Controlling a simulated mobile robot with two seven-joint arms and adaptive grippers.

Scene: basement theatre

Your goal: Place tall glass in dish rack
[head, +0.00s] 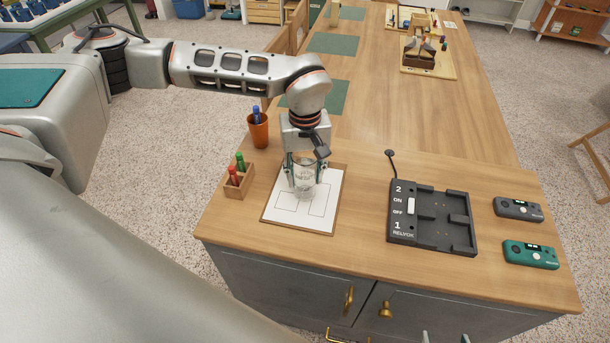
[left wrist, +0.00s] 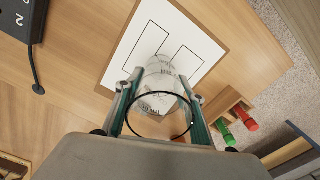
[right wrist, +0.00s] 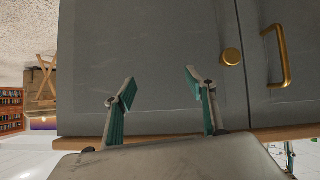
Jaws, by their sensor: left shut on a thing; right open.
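A clear glass (head: 305,186) with markings on its side is between the fingers of my left gripper (head: 304,172). The gripper is shut on it, and the glass is over a white board with outlined rectangles (head: 283,212). I cannot tell whether its base touches the board. In the left wrist view the glass (left wrist: 160,78) sits between the two fingers, with its rim towards the camera. My right gripper (right wrist: 160,88) is open and empty, low in front of the grey cabinet; its fingertips show at the bottom of the head view. I see no dish rack.
Left of the board are a marker box (head: 238,183) and an orange cup (head: 258,132). To the right are a black switch dock (head: 432,246), a grey device (head: 518,209) and a green device (head: 531,254). The wooden tabletop (head: 420,120) behind the dock is clear.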

